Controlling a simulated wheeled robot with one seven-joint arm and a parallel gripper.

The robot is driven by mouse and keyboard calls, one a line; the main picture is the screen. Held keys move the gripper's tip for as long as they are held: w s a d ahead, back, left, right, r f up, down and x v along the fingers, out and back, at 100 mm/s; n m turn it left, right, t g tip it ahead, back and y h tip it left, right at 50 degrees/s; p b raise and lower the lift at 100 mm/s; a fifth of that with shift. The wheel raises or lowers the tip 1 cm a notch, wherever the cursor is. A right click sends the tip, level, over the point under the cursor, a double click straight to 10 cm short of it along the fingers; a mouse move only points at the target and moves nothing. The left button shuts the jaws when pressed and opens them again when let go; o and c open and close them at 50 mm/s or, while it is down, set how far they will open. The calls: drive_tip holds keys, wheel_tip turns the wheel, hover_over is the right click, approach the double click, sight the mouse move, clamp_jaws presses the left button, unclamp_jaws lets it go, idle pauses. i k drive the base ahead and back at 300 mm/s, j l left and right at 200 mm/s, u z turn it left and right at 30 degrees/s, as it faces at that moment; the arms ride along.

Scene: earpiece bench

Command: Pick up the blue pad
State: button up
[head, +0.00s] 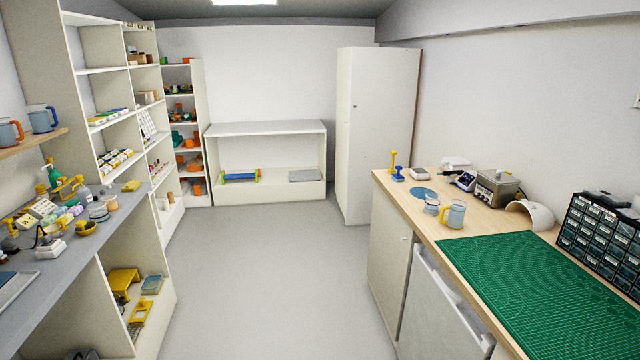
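A flat round blue pad (424,193) lies on the wooden top of the right-hand bench, near its far end. It lies just in front of a small blue-based stand and a white item, and behind a stack of pale round tins (432,204) and a mug with a yellow handle (454,214). It looks uncovered. My gripper is not in view.
A green cutting mat (540,285) covers the near part of the right bench (396,190), beside a dark drawer organiser (600,240). A cluttered grey bench (125,215) and shelves stand left. The grey floor (268,275) between is clear. A tall white cabinet (375,130) stands behind the right bench.

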sight(397, 177)
drive_tip(key=i+u, duration=0.1)
drive_tip(key=i, duration=2.05)
drive_tip(key=i+z, duration=0.1)
drive_tip(key=i, duration=0.4)
drive_tip(key=i+j+z, duration=0.1)
drive_tip(key=i, duration=0.35)
drive_tip(key=i+j+z, duration=0.15)
drive_tip(key=i, duration=0.35)
drive_tip(key=i+j+z, duration=0.1)
drive_tip(key=i, duration=0.35)
drive_tip(key=i+j+z, duration=0.4)
drive_tip(key=i, duration=0.15)
drive_tip(key=i+j+z, duration=0.4)
drive_tip(key=i+l, duration=0.05)
drive_tip(key=i, duration=0.05)
